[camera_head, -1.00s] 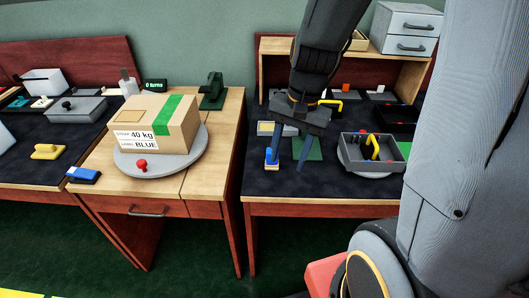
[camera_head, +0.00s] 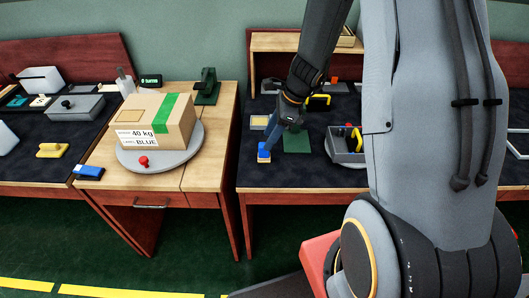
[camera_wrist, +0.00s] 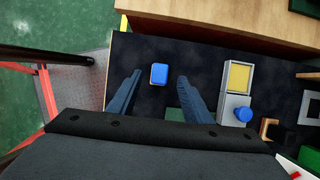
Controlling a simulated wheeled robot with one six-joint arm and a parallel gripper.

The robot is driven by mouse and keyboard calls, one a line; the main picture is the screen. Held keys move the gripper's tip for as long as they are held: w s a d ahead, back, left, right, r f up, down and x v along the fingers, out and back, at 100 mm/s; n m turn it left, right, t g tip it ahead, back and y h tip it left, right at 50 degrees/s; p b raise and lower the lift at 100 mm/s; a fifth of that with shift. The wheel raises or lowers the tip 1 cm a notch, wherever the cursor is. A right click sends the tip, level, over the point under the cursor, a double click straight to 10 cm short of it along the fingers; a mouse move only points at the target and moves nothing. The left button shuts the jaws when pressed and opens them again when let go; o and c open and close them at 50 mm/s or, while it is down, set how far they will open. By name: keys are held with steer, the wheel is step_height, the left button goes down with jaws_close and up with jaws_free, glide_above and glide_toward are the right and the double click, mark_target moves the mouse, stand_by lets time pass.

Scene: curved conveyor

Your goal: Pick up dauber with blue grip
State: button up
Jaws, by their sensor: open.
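The dauber with the blue grip (camera_head: 264,150) stands near the front left edge of the right dark-topped table, on a pale base. In the wrist view its blue top (camera_wrist: 159,73) shows between the two finger tips, with gaps on both sides. My gripper (camera_head: 262,137) is open and close above the dauber, pointing down; its fingers also show in the wrist view (camera_wrist: 160,76). Nothing is held. How far the tips are above the dauber cannot be told exactly.
A grey tray with a yellow pad (camera_wrist: 238,77) and a blue knob (camera_wrist: 243,114) lies right of the dauber in the wrist view. A green mat (camera_head: 297,141) and a grey bin (camera_head: 345,146) are to the right.

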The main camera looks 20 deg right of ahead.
mark_target(264, 152)
steer(key=shift+x, duration=2.6)
steer(key=shift+c, duration=0.2)
jaws_close()
